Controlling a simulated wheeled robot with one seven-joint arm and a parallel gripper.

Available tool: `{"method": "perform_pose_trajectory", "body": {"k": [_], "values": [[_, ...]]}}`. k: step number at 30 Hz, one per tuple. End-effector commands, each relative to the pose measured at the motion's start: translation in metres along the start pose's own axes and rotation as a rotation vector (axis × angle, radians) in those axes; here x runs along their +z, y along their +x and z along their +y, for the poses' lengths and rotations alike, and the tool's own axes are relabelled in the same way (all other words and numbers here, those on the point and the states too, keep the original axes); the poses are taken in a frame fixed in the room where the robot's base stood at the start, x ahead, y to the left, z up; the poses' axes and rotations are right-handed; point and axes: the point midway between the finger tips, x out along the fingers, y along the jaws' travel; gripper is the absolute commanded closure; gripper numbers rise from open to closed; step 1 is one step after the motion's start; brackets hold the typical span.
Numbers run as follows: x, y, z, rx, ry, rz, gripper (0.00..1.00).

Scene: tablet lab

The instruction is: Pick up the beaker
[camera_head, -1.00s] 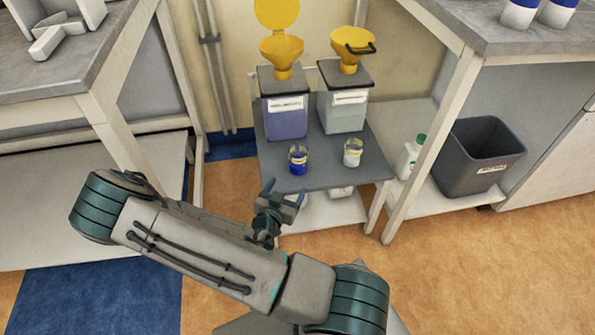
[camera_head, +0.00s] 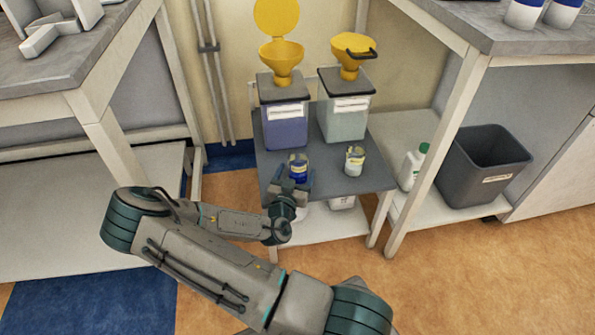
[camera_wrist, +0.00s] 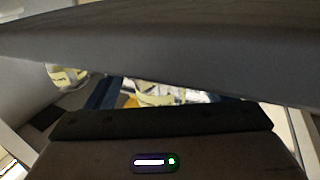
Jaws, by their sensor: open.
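Two small beakers with yellowish bands stand on the grey cart shelf. In the wrist view, a beaker (camera_wrist: 158,95) shows between the dark blue fingers, partly hidden by a dark body across the picture. Another beaker (camera_wrist: 66,76) shows left of the fingers. I cannot tell whether the fingers touch the glass.
Two waste containers with yellow funnels, one blue-grey (camera_head: 285,125) and one pale (camera_head: 344,118), stand behind the beakers on the cart (camera_head: 335,183). A green-capped bottle (camera_head: 412,165) and a dark bin (camera_head: 485,165) are to the right. Benches flank the cart.

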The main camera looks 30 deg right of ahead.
Motion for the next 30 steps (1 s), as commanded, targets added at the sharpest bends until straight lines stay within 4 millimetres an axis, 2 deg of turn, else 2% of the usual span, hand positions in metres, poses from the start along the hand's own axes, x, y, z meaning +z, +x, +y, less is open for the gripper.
{"method": "perform_pose_trajectory", "body": {"k": [3,7,16,21,22,30], "values": [[0.004,0.020,0.002,0.002,0.001,0.002,0.23],[0.002,0.036,0.002,0.001,0.001,0.002,0.23],[0.001,0.041,0.001,0.000,0.000,0.000,0.23],[0.001,0.041,0.001,0.000,0.000,0.000,0.70],[0.001,0.041,0.001,0.000,0.000,0.000,0.75],[0.000,0.041,0.001,0.000,0.000,0.001,0.75]]}}
